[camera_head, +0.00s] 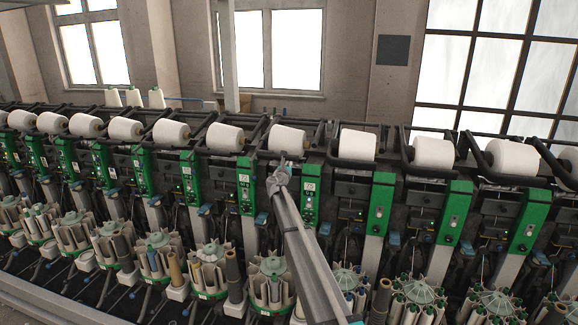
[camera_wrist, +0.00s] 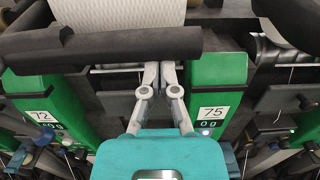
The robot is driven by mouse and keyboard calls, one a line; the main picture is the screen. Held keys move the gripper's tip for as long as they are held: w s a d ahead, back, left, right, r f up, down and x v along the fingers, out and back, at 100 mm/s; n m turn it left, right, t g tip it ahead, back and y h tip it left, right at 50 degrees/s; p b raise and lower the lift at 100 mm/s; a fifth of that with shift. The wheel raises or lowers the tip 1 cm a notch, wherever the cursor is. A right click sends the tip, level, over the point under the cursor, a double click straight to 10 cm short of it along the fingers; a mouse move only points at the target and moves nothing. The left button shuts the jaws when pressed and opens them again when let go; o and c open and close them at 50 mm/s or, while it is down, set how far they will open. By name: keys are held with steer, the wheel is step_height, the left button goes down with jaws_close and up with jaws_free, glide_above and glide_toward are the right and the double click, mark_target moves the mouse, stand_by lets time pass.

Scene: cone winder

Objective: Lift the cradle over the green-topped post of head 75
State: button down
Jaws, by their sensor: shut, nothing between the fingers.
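The green-topped post of head 75 (camera_wrist: 228,75) is right of centre in the wrist view, with a "75" label on its face. It also stands right of my arm in the head view (camera_head: 310,192). The cradle (camera_wrist: 100,44) is a thick black bar crossing in front of a white yarn cone (camera_wrist: 115,12). That cone also shows in the head view (camera_head: 287,139). My gripper (camera_wrist: 160,66) is shut and empty, its fingertips at the bar's lower edge, left of the 75 post. I cannot tell whether they touch the bar.
The green post of head 72 (camera_wrist: 42,95) stands to the left of my gripper. More winding heads with white cones run along both sides. Below them are several round bobbin magazines (camera_head: 272,280). Another black bar (camera_wrist: 292,18) shows at the upper right.

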step_height(320, 180, up, 7)
steer(key=s+p, duration=0.1)
steer(key=p, duration=0.4)
steer(key=shift+a+f+p, duration=0.15)
steer(key=shift+f+p, duration=0.05)
steer(key=shift+p, duration=0.15)
steer(key=shift+s+f, duration=0.1)
steer(key=shift+f, duration=0.05)
steer(key=f+b, duration=0.1)
steer(key=b, duration=0.1)
steer(key=s+f+b, duration=0.1)
steer(key=f+b, duration=0.1)
steer(key=shift+s+a+f, duration=0.2)
steer(key=shift+f, duration=0.1)
steer(key=s+a+r+p, duration=0.2)
steer(key=s+a, duration=0.1)
steer(key=s, duration=0.6)
steer(key=shift+s, duration=0.2)
steer(key=shift+a, duration=0.1)
stand_by(0.7)
